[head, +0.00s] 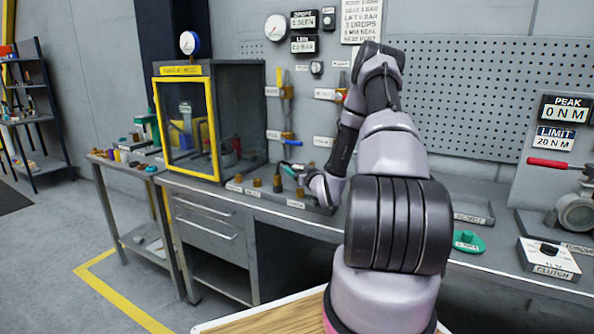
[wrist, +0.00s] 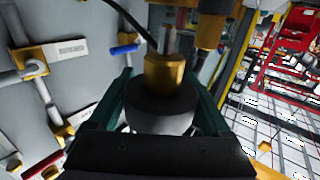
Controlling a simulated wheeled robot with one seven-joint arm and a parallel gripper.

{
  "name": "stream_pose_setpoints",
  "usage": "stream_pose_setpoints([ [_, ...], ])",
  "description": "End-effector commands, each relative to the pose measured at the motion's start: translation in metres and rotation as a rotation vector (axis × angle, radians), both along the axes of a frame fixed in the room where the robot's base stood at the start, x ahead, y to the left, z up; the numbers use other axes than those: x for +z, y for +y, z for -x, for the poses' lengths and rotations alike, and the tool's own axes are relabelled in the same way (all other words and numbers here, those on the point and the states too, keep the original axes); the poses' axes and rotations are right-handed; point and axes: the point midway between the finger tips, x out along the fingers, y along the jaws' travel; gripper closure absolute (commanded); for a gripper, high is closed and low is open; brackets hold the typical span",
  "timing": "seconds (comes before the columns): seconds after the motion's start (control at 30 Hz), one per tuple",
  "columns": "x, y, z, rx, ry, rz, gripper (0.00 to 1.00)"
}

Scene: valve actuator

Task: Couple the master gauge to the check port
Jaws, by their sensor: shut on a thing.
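My gripper (head: 287,170) is low over the bench beside the wall pipework in the head view, with its green fingers pointing left. In the wrist view my gripper (wrist: 165,95) is shut on a dark round piece with a brass collar (wrist: 163,78). I cannot tell whether this piece is the master gauge; no dial face shows on it. The collar points toward a pale stem and another brass part (wrist: 205,10), and I cannot tell whether they touch. A round gauge with a blue rim (head: 190,42) stands on the yellow-framed cabinet. The check port cannot be told apart by its label.
Wall pipes with brass fittings and a blue handle (head: 289,142) rise behind my gripper. Several brass fittings stand in a labelled tray (head: 300,205) below. The yellow-framed cabinet (head: 185,128) stands to the left. A green piece (head: 468,241) lies on the bench to the right.

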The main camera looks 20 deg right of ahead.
Motion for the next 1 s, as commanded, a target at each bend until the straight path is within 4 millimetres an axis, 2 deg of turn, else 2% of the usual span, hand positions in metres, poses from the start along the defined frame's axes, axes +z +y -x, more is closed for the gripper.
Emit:
stream_pose_setpoints([
  [0.47, 0.0, 0.0, 0.0, 0.0, -0.001, 0.0, 0.99],
  [1.0, -0.012, 0.0, 0.0, 0.0, -0.001, 0.0, 0.99],
])
